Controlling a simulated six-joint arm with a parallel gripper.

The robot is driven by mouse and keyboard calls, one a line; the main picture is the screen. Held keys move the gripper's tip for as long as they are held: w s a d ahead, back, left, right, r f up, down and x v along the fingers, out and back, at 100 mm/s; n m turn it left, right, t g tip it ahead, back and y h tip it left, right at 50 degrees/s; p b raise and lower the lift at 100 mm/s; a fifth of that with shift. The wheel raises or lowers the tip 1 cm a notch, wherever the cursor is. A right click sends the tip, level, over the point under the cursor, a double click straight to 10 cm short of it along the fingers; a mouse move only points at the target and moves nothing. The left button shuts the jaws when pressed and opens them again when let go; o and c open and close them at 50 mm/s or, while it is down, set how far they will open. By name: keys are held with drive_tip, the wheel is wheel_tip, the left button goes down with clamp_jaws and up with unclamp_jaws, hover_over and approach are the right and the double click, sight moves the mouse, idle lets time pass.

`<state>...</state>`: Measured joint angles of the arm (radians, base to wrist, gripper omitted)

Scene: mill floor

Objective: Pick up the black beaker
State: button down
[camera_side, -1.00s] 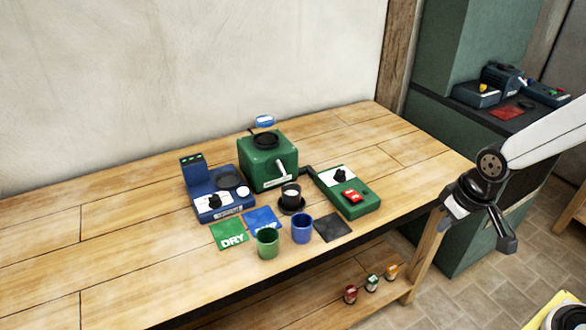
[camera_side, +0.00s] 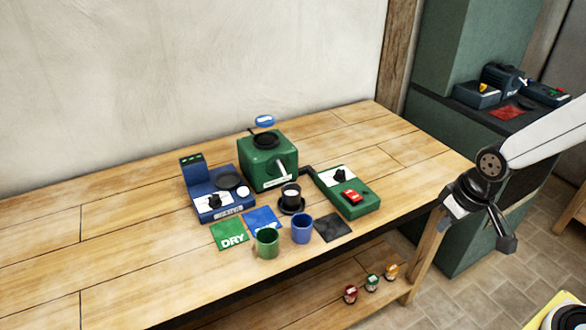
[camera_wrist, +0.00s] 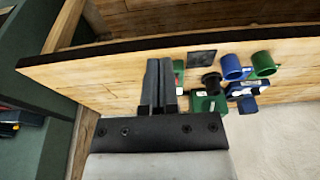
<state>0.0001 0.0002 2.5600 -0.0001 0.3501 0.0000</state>
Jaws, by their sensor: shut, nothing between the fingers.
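The black beaker (camera_side: 291,193) stands upright on a round black base in front of the green mill (camera_side: 268,160), with something white showing at its top. In the wrist view the black beaker (camera_wrist: 211,82) is right of my fingers, beside the green machine. My gripper (camera_side: 511,243) hangs off the right end of the table in the side view, well apart from the beaker. In the wrist view my gripper (camera_wrist: 159,68) has its fingers together with nothing held.
A green beaker (camera_side: 266,243) and a blue beaker (camera_side: 302,229) stand at the table's front edge. A blue scale (camera_side: 217,203) is left of the mill, a green control box (camera_side: 347,191) right. Small jars (camera_side: 372,283) sit on the lower shelf. The table's right end is clear.

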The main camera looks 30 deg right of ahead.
unclamp_jaws()
drive_tip(key=shift+w, duration=0.1)
drive_tip(key=n+y, duration=0.3)
drive_tip(key=n, duration=0.7)
hover_over(299, 198)
drive_tip(key=f, duration=0.6)
drive_tip(key=shift+w+d+f, duration=0.2)
drive_tip(key=shift+w+f, duration=0.15)
drive_tip(key=shift+f, duration=0.1)
drive_tip(key=shift+x, duration=1.2)
drive_tip(key=shift+w, duration=0.1)
